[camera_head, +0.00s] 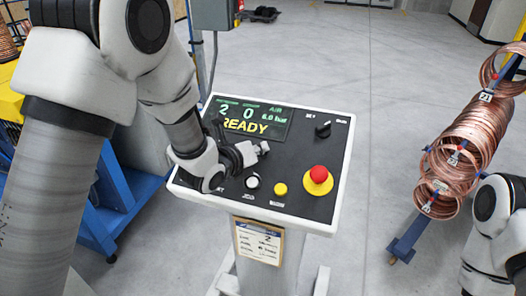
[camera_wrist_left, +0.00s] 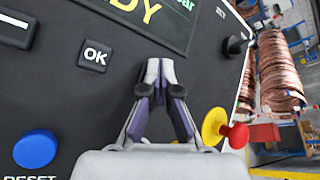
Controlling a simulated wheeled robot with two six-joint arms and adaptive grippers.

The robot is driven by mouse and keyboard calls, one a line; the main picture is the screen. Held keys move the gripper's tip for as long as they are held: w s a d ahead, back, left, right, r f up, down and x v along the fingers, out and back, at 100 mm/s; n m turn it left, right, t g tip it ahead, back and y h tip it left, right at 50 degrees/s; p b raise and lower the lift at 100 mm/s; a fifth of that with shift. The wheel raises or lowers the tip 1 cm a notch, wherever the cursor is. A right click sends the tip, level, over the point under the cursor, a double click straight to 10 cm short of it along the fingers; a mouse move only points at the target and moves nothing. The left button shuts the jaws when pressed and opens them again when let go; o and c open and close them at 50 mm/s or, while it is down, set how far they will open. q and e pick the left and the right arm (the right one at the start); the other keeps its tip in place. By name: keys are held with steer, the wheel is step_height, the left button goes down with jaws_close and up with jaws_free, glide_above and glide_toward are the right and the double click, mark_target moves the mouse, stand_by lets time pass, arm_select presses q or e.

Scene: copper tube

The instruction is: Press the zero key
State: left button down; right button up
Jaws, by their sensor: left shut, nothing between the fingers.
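The control panel (camera_head: 290,195) has a black face with a white rim and stands on a pedestal. My left gripper (camera_head: 262,148) is over its middle, just below the lit screen (camera_head: 250,121), fingers shut and empty. In the left wrist view my shut fingertips (camera_wrist_left: 160,70) are right of the OK key (camera_wrist_left: 95,56), below the screen's edge. I cannot tell if they touch the panel. I cannot make out a key labelled zero; my gripper and arm hide part of the face. My right arm shows at the right edge, but its gripper is out of view.
A red emergency button (camera_head: 319,174) on a yellow base, a yellow button (camera_head: 280,189), a white button (camera_head: 252,182) and a black knob (camera_head: 323,129) are on the panel. The left wrist view shows a blue RESET button (camera_wrist_left: 36,149). Copper coils (camera_head: 465,150) stand at right.

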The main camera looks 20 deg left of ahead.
arm_select(q)
steer(key=shift+r, duration=0.1)
steer(key=shift+s+r, duration=0.35)
steer(key=shift+r, duration=0.35)
steer(key=shift+p, duration=0.3)
steer(key=shift+r, duration=0.55)
steer(key=s+r+p, duration=0.2)
steer(key=r, duration=0.1)
steer(key=shift+r, duration=0.25)
